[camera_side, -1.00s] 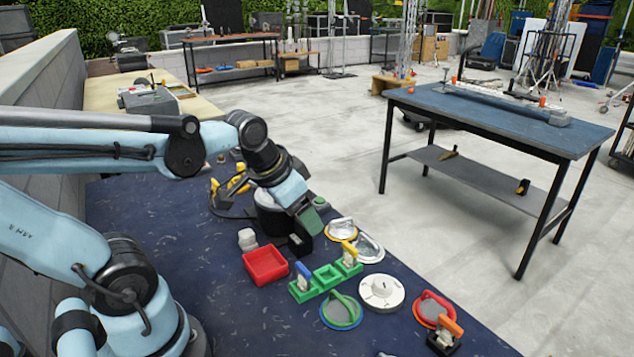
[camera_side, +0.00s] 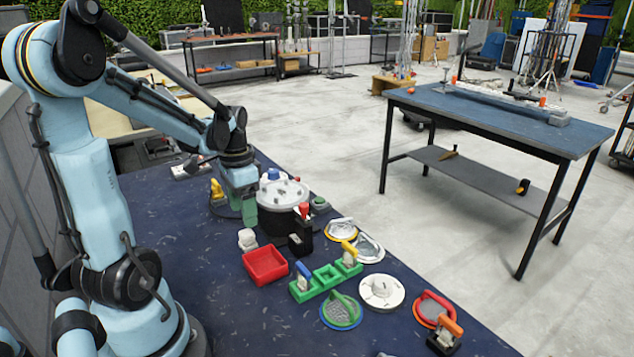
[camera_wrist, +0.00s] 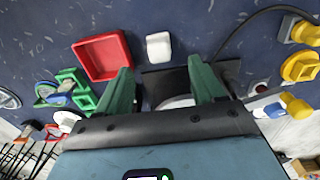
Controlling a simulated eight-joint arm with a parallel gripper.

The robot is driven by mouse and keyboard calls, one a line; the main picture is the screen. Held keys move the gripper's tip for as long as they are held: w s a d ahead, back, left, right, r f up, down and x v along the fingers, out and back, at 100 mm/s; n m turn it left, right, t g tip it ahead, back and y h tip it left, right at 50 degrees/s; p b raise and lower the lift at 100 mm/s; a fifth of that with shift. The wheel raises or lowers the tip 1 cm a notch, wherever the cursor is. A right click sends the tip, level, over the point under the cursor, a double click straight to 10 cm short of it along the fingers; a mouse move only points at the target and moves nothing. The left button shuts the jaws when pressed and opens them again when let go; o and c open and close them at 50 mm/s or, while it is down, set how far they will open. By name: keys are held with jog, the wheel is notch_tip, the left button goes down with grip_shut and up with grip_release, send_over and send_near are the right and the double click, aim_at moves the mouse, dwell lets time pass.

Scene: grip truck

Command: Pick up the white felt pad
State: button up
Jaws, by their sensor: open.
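A small white block (camera_side: 247,240), which looks like the white felt pad, sits on the dark blue table beside the red tray (camera_side: 265,264). In the wrist view the white block (camera_wrist: 158,46) lies just beyond the fingertips, roughly midway between them and apart from both. My gripper (camera_side: 243,214) points down, behind the white block in the side view and left of the white-topped drum. In the wrist view its green fingers (camera_wrist: 160,72) are spread, with a dark object and a pale rim below between them, and nothing held.
The white-topped drum (camera_side: 283,194) stands close to my gripper's right. A green block holder (camera_side: 326,281), a white round dial (camera_side: 382,292) and several round pads lie toward the front right. Yellow parts (camera_side: 217,190) are near the gripper's left. The table front left of the tray is clear.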

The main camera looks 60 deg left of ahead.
aim_at(248, 231)
jog(key=shift+w+f, duration=0.15)
jog(key=shift+f, duration=3.65)
jog(key=c, duration=1.1)
